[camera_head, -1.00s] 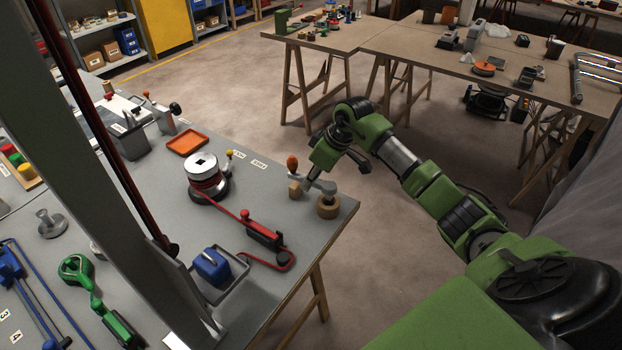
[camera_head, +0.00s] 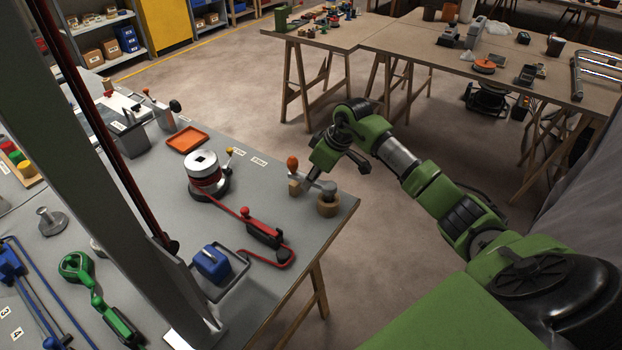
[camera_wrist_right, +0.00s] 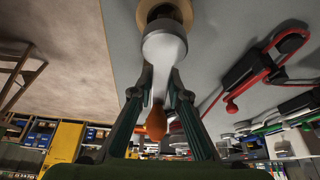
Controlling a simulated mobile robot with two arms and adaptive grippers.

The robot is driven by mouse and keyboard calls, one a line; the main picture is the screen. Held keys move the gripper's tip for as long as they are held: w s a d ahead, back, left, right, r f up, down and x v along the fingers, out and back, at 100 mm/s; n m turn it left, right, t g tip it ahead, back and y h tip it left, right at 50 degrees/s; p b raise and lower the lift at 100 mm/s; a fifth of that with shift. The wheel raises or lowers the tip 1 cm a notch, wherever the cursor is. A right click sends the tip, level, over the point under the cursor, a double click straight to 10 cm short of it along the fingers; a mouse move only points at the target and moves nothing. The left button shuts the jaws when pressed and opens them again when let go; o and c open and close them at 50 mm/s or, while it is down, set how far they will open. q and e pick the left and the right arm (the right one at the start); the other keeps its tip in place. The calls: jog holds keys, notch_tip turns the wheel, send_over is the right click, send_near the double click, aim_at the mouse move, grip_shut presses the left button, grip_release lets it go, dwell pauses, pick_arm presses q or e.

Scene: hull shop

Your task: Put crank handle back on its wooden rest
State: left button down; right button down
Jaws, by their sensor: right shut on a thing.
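The crank handle (camera_head: 313,180) is a grey lever with an orange knob and a round hub. The wooden rest has a round ring (camera_head: 328,208) and a small block (camera_head: 295,188) at the table's right corner. My right gripper (camera_head: 311,171) is shut on the lever between knob and hub. In the right wrist view, my right gripper's fingers (camera_wrist_right: 160,92) flank the lever, with the orange knob (camera_wrist_right: 156,123) between them and the hub (camera_wrist_right: 163,46) at the ring. I cannot tell whether the hub touches the ring. My left gripper is not in view.
An orange tray (camera_head: 187,139), a red-banded drum (camera_head: 206,174), a red tool (camera_head: 263,232) and a blue block (camera_head: 212,263) share the grey table (camera_head: 170,220). A grey column stands at left. Open floor lies beyond the table's right edge.

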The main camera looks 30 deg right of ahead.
jog(key=shift+f, duration=1.05)
dwell(0.4)
jog(key=shift+f, duration=0.2)
dwell(0.6)
jog(key=c, duration=1.5)
grip_release()
jog(key=shift+f, duration=0.1)
jog(key=shift+o, duration=0.2)
jog(key=shift+r, duration=0.2)
jog(key=shift+r+p, duration=3.9)
jog(key=shift+p, duration=0.05)
